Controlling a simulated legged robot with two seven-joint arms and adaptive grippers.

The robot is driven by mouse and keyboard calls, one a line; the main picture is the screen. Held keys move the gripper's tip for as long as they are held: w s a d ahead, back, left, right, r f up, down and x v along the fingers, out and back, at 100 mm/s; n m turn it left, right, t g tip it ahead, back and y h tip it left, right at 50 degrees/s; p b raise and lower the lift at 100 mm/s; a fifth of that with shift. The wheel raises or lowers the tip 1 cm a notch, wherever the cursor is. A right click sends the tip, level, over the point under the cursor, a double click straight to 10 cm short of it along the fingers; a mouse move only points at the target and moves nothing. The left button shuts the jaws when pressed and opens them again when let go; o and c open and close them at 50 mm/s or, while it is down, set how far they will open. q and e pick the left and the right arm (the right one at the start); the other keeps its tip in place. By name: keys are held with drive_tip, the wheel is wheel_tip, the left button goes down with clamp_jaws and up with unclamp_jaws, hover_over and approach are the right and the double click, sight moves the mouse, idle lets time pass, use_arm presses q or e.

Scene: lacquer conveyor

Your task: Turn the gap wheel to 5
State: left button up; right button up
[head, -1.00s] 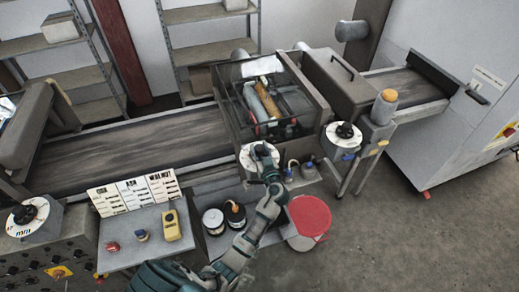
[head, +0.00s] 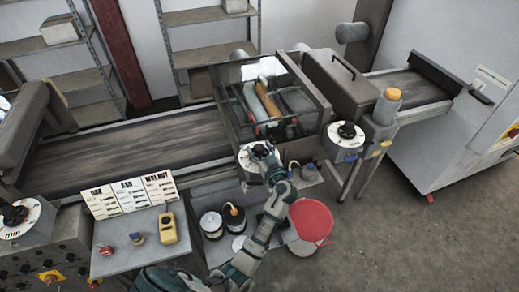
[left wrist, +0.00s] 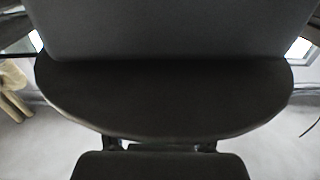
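A white-faced dial wheel with a dark knob (head: 246,161) sits on the front of the glass-sided machine, in the middle of the head view. My left gripper (head: 262,153) is at this wheel, over its knob and part of its face. The scale and pointer are too small and too covered to read. In the left wrist view a dark rounded shape (left wrist: 165,95) fills the middle, with a grey block above and a dark block below. I cannot tell whether the fingers are closed on the knob. My right gripper is not in view.
Other dials stand at the right (head: 346,134) and far left (head: 22,216). A side table (head: 140,240) holds label cards and a yellow device (head: 167,228). The conveyor (head: 120,148) runs behind.

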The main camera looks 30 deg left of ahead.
use_arm(q)
drive_tip(key=v, duration=1.2)
drive_tip(key=shift+w, duration=0.1)
